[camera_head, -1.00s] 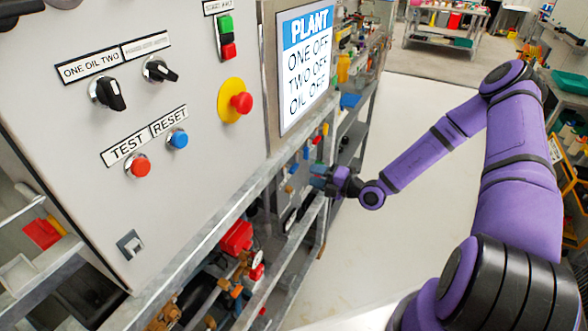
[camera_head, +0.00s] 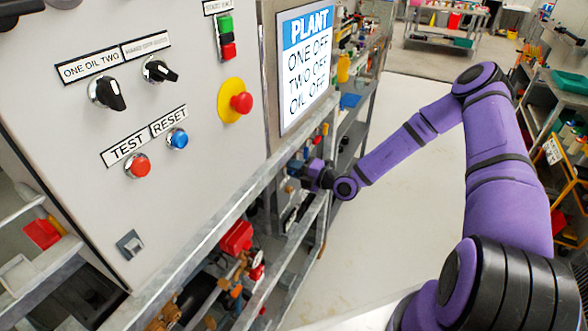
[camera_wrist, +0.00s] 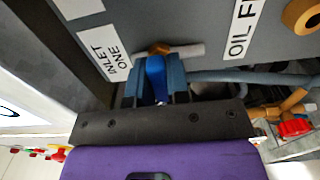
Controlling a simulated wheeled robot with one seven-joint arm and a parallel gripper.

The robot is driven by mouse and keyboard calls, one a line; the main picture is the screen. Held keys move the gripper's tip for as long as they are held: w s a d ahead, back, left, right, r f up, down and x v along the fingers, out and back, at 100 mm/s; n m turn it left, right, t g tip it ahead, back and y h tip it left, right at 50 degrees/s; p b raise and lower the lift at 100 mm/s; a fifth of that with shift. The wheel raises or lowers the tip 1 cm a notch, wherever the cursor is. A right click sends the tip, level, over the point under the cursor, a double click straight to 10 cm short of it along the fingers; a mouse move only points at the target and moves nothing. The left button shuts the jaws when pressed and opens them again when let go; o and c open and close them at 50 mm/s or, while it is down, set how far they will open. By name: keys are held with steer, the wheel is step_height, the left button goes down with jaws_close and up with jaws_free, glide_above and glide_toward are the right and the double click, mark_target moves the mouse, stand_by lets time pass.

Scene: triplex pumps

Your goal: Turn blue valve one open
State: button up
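The blue valve one's lever handle (camera_wrist: 156,78) shows in the wrist view, under a white label reading INLET ONE (camera_wrist: 108,55). It sits on a brass-coloured fitting (camera_wrist: 158,48) with a pale pipe end beside it. My gripper (camera_wrist: 156,85) has one blue-grey finger on each side of the blue handle. The fingers are close to the handle, but I cannot tell whether they press on it. In the head view my gripper (camera_head: 306,174) reaches into the pump rack below the display, and the valve itself is hidden there.
An OIL label (camera_wrist: 240,28) and a brass ring (camera_wrist: 301,14) are at the upper right of the wrist view. A red-handled brass valve (camera_wrist: 294,127) lies lower right. The control panel (camera_head: 190,200) and the rack's metal rail (camera_head: 235,215) stand left of my arm. The floor (camera_head: 400,220) is clear.

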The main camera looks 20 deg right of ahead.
jaws_close()
steer(key=n, duration=0.4)
steer(key=shift+n, duration=0.3)
steer(key=n, duration=0.9)
steer(key=shift+n, duration=2.1)
steer(key=shift+f, duration=0.1)
